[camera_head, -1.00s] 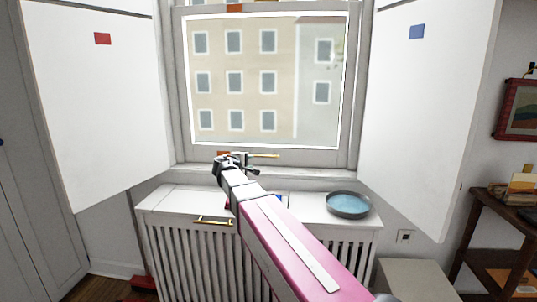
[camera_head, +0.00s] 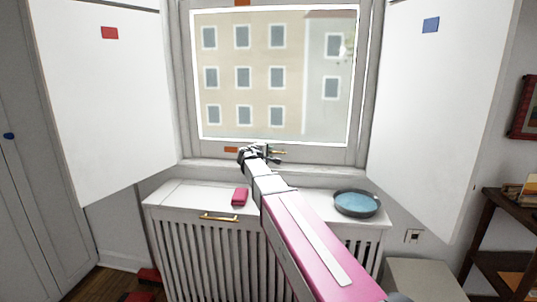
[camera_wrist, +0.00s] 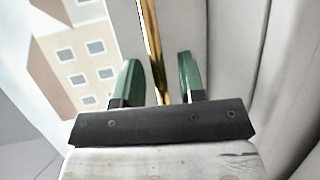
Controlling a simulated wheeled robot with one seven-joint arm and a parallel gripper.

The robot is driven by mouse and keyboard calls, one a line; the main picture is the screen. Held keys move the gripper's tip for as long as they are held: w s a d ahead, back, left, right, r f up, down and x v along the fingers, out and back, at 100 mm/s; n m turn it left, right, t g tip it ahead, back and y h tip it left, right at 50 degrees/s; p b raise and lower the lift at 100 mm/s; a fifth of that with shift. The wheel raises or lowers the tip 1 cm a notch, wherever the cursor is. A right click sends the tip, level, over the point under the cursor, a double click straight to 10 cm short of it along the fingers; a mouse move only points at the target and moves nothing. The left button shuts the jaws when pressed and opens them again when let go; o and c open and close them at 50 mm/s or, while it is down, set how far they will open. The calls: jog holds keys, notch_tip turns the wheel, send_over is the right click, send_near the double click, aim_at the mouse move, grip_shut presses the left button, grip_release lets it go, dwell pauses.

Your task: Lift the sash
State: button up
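The window sash (camera_head: 310,152) is a pale frame around a large pane and appears down, its bottom rail just above the sill. A gold bar handle (camera_head: 278,152) is on the bottom rail, partly hidden by my gripper (camera_head: 262,153). In the wrist view, the handle (camera_wrist: 153,50) runs between the two green fingers of my gripper (camera_wrist: 157,60). The fingers are apart, with a gap visible on each side of the handle. I cannot tell how deep the handle sits between them.
White shutter panels (camera_head: 105,110) stand open on both sides; the right one (camera_head: 430,110) has a blue patch. A dark shelf (camera_head: 488,220) stands right.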

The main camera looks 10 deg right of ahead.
aim_at(268, 69)
jog(key=shift+w+d, duration=0.1)
grip_shut()
notch_tip(268, 69, up, 38)
dwell(0.4)
grip_release()
